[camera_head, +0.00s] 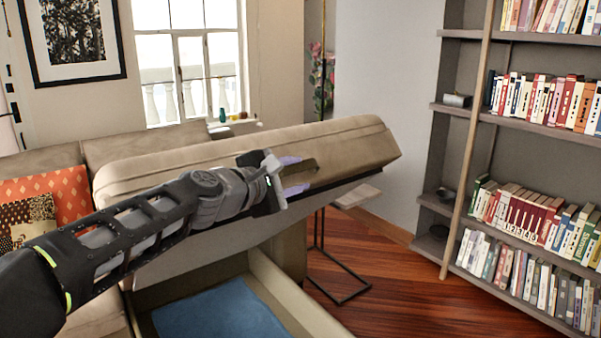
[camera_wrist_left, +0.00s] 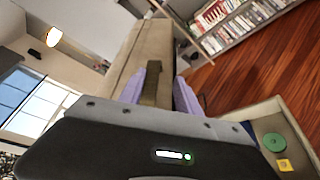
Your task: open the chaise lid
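The chaise lid (camera_head: 250,155) is a beige cushioned panel. In the head view it is raised and tilted above the storage box (camera_head: 265,270), whose blue inside bottom (camera_head: 215,312) shows. My left gripper (camera_head: 295,174) is at the lid's front edge, with its purple fingers on either side of an olive pull strap (camera_head: 302,179). My left forearm hides part of the lid. My right gripper is not in view.
A sofa with an orange patterned cushion (camera_head: 62,199) stands at the left. A small side table (camera_head: 356,196) with thin black legs stands behind the lid. A bookshelf (camera_head: 452,120) full of books is at the right. Wood floor (camera_head: 400,285) lies clear between. A green disc (camera_wrist_left: 274,142) shows in the wrist view.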

